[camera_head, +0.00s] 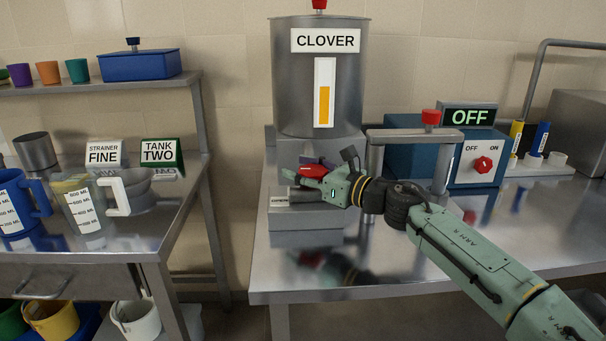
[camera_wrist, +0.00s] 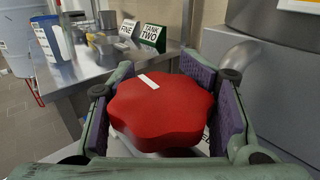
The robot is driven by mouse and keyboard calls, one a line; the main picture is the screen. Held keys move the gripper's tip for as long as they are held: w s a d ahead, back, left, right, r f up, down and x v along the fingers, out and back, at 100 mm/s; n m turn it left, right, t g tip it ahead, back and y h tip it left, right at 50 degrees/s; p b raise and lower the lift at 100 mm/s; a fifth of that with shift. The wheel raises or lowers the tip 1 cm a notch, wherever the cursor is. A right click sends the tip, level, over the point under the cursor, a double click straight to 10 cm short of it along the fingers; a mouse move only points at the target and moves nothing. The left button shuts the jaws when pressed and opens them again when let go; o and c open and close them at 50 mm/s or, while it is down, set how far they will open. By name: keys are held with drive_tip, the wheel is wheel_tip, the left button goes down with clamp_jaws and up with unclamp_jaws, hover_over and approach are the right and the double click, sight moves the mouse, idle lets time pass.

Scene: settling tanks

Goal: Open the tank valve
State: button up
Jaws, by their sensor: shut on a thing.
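The steel tank (camera_head: 321,90) labelled CLOVER stands on the right-hand steel table, with an orange level showing in its gauge. Its red valve knob (camera_wrist: 160,112) is lobed and has a white mark on top, pointing toward the upper left in the wrist view. The knob also shows in the head view (camera_head: 312,171), in front of the tank's base. My gripper (camera_wrist: 165,105) is shut on the knob, with a purple pad on each side of it. A sign reading OPEN (camera_head: 280,200) sits below the knob, partly hidden by my gripper. The valve's stem is hidden.
A blue machine with a red switch (camera_head: 484,165) and an OFF display (camera_head: 468,116) stands to the right. A steel frame with a red knob (camera_head: 431,117) stands behind my arm. The left table (camera_head: 150,225) holds jugs, a strainer and signs. The front of the right table is clear.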

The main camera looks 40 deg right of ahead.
drive_tip(key=shift+s+f+n+y, duration=0.15)
drive_tip(key=shift+n+y, duration=0.25)
drive_tip(key=shift+y, duration=0.2)
drive_tip(key=o, duration=1)
drive_tip(key=shift+s+d, duration=0.1)
drive_tip(key=shift+d, duration=0.05)
drive_tip(key=v, duration=0.7)
drive_tip(key=shift+s+r, duration=0.15)
drive_tip(key=shift+r, duration=0.1)
